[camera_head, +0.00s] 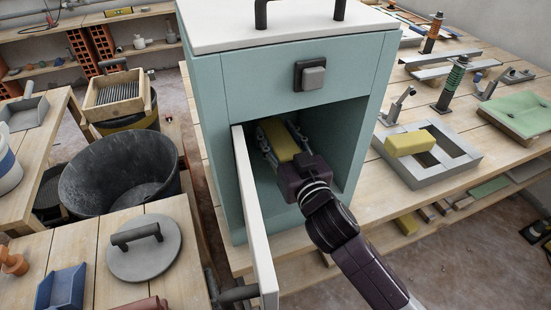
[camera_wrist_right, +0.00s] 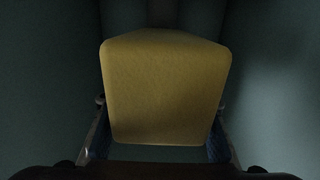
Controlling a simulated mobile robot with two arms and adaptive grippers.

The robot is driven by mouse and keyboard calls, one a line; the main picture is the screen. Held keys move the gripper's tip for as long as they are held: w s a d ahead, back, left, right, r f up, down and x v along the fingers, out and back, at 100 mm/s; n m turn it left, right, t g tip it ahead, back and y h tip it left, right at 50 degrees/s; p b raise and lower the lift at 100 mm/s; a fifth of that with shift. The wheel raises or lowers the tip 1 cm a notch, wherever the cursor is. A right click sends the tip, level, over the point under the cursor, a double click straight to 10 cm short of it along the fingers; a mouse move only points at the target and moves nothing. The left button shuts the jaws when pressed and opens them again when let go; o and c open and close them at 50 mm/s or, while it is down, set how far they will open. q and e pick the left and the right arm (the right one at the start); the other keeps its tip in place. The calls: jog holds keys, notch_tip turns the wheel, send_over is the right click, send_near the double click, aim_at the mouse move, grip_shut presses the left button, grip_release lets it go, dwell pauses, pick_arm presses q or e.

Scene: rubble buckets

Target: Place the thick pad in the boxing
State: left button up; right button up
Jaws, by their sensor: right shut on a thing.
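A thick yellow pad (camera_head: 275,132) is inside the open teal cabinet (camera_head: 236,92), between the fingers of my right gripper (camera_head: 282,141). The gripper is shut on this pad; in the right wrist view the pad (camera_wrist_right: 165,88) fills the middle, with a finger at each lower side. I cannot tell whether it touches the cabinet floor. A second yellow pad (camera_head: 411,143) lies on the grey compartmented frame (camera_head: 418,181) to the right. Which object the task calls the boxing is not clear from the pictures. My left gripper is not in view.
The cabinet's white-edged door (camera_head: 254,215) stands open on the left, close to my right arm. A black bucket (camera_head: 121,170) and a round grey lid-like float (camera_head: 145,250) are further left.

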jog(key=f, duration=0.3)
jog(key=shift+s+d+f, duration=0.1)
jog(key=shift+s+d, duration=0.05)
jog(key=shift+s, duration=0.1)
notch_tip(320, 180, down, 3)
jog(key=shift+w+r+b, duration=0.15)
jog(key=shift+r+b, duration=0.05)
jog(key=shift+b, duration=0.1)
jog(key=shift+f, duration=0.6)
jog(key=o, duration=1)
jog(key=shift+r, duration=0.1)
jog(key=shift+c, duration=0.2)
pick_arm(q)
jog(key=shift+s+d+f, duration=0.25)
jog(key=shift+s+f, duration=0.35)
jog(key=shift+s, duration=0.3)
pick_arm(e)
jog(key=shift+o, duration=1)
